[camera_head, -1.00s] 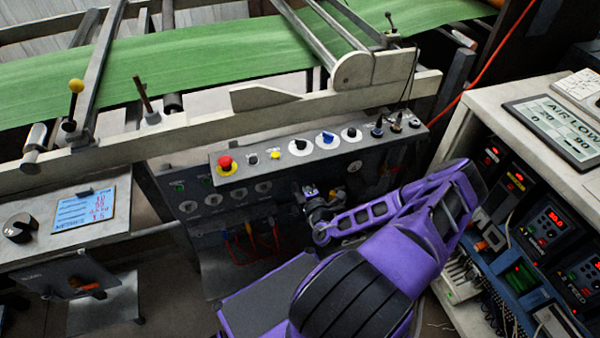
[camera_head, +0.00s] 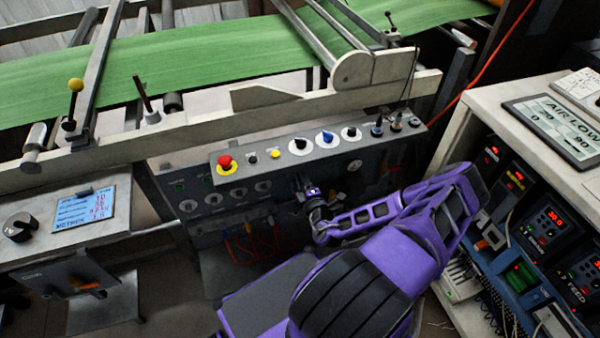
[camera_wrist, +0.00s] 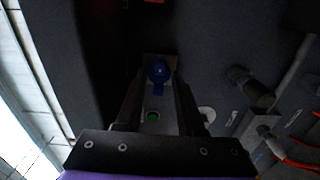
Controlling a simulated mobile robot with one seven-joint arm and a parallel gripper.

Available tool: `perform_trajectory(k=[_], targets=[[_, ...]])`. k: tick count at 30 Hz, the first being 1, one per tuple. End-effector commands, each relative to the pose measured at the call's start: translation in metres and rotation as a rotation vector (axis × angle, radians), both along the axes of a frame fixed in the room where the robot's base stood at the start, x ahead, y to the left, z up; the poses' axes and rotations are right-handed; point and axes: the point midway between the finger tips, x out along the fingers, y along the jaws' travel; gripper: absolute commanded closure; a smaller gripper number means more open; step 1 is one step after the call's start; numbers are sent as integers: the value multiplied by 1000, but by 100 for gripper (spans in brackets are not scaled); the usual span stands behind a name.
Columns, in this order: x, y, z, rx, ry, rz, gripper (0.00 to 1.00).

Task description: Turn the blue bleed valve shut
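The blue valve (camera_wrist: 158,73) shows in the wrist view, straight ahead between the far ends of my gripper's fingers. It has a round head and a short blue part reaching down from it. My gripper (camera_wrist: 158,88) is open, with one dark finger on each side and a clear gap between them. I cannot tell whether either finger touches the valve. In the head view my gripper (camera_head: 304,184) is at the front of the grey control panel, below its sloped top. The valve is not clearly seen there.
The control panel's top edge (camera_head: 230,187) carries a red button (camera_head: 225,162) and several knobs, one of them blue (camera_head: 327,138). Red cables (camera_head: 250,245) hang below left of my gripper. A cabinet with displays (camera_head: 545,225) stands right of my arm.

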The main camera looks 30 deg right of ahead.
Motion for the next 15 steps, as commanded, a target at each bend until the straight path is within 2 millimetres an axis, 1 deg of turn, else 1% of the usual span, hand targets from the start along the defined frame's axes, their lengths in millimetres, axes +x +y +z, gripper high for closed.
perform_trajectory(k=[10,13,15], targets=[[-1,0,1,-2,-1,-1,54],[-8,2,1,-2,0,0,54],[-17,4,1,-1,0,0,54]])
